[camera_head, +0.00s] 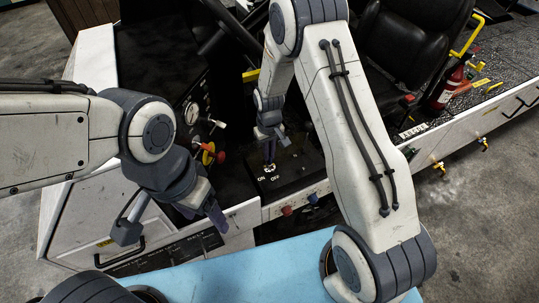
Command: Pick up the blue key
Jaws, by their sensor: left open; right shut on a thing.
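My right gripper (269,139) reaches down over the black ON/OFF switch panel (291,181) in the middle of the loader. It is shut on a small bluish piece, the blue key (270,154), just above the white-marked switch spot. The fingers hide most of the key, and I cannot tell whether its tip is still in the switch. My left gripper (172,228) is open and empty at the lower left, over the loader's white front edge, well apart from the key.
A gauge (192,113) and red and yellow knobs (211,153) stand left of the panel. Red and blue knobs (286,211) sit on the front edge. Behind are the steering wheel (226,42) and black seat (414,47). A red extinguisher (449,86) stands at right.

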